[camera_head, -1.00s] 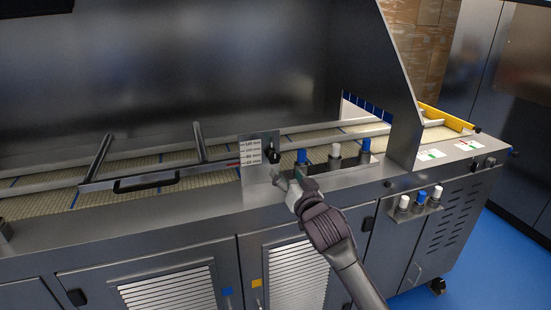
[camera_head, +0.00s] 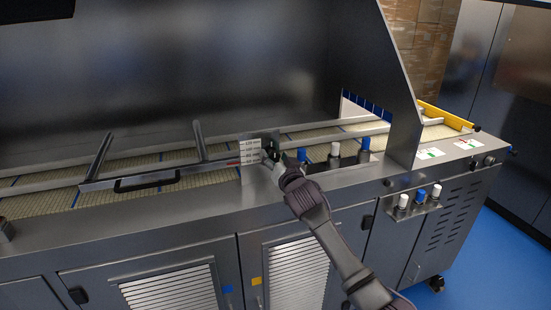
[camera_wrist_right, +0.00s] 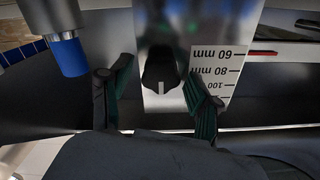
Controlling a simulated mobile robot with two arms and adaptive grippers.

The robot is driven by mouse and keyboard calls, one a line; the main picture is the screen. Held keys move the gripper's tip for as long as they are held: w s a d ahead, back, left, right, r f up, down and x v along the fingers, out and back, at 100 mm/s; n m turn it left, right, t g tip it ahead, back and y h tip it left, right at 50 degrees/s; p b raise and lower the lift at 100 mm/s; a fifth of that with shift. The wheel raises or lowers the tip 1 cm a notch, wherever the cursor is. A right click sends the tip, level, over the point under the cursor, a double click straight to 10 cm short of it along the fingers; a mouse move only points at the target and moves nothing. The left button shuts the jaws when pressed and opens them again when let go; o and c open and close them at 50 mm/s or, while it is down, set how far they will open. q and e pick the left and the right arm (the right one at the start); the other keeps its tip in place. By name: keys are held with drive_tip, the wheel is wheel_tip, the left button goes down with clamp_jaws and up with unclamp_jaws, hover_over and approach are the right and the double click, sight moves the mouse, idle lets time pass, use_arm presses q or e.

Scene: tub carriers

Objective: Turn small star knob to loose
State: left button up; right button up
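The small black knob (camera_wrist_right: 160,68) sits on an upright metal plate (camera_wrist_right: 185,20) in the right wrist view. Its pale pointer line points down toward my gripper in that view. My right gripper (camera_wrist_right: 160,82) is open, with one finger on each side of the knob. Gaps show between the fingers and the knob, so it is not gripped. In the head view my right gripper (camera_head: 273,162) is at the plate and hides part of the knob. My left gripper is not in view.
A label with a millimetre scale (camera_wrist_right: 218,72) is beside the knob. A blue-capped post (camera_wrist_right: 68,55) stands close to one finger. White-capped (camera_head: 334,150) and blue-capped posts stand along the ledge. A guide rail with a black handle (camera_head: 147,181) lies left of the plate.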

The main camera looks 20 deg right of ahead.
drive_tip(key=c, duration=1)
